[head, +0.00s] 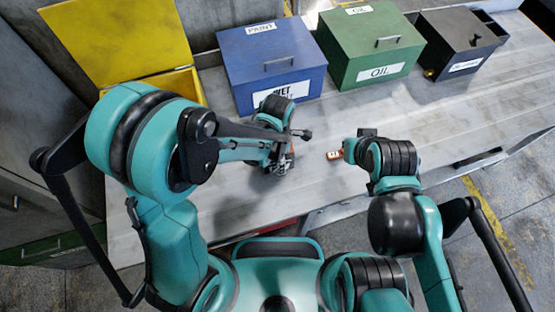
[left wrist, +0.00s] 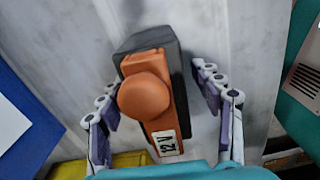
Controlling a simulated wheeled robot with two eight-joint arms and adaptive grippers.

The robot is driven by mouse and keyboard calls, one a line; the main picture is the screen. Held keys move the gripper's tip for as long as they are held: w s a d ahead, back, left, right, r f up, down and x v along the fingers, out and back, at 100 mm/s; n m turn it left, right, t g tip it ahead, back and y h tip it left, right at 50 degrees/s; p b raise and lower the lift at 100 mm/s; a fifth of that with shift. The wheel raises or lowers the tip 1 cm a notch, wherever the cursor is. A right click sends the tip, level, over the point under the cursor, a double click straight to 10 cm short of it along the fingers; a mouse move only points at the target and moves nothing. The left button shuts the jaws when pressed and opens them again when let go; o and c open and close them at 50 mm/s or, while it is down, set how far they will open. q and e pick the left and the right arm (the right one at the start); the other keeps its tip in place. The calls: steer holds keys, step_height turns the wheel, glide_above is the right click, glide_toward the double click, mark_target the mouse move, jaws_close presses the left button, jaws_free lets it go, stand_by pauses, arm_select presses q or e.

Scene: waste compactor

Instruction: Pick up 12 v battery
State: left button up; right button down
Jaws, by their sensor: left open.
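The 12 V battery (left wrist: 160,100) fills the middle of the left wrist view. It has a dark grey body, an orange top with a round knob, and a white "12 V" label. My left gripper (left wrist: 157,85) is open, with one finger on each side of the battery; gaps show between fingers and battery. In the head view my left gripper (head: 278,163) is low over the table, and only a sliver of orange shows beside it; the rest of the battery is hidden there. My right gripper (head: 362,146) is mostly hidden by its own arm.
A small orange and white object (head: 334,155) lies on the table (head: 440,135) beside my right gripper. Along the back stand an open yellow bin (head: 150,83), a blue bin (head: 262,70), a green oil bin (head: 370,45) and a black bin (head: 460,45). The table's right side is clear.

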arm_select(q)
steer(key=shift+f, duration=0.3)
jaws_close()
steer(key=shift+a+r, duration=0.1)
steer(key=shift+r, duration=0.05)
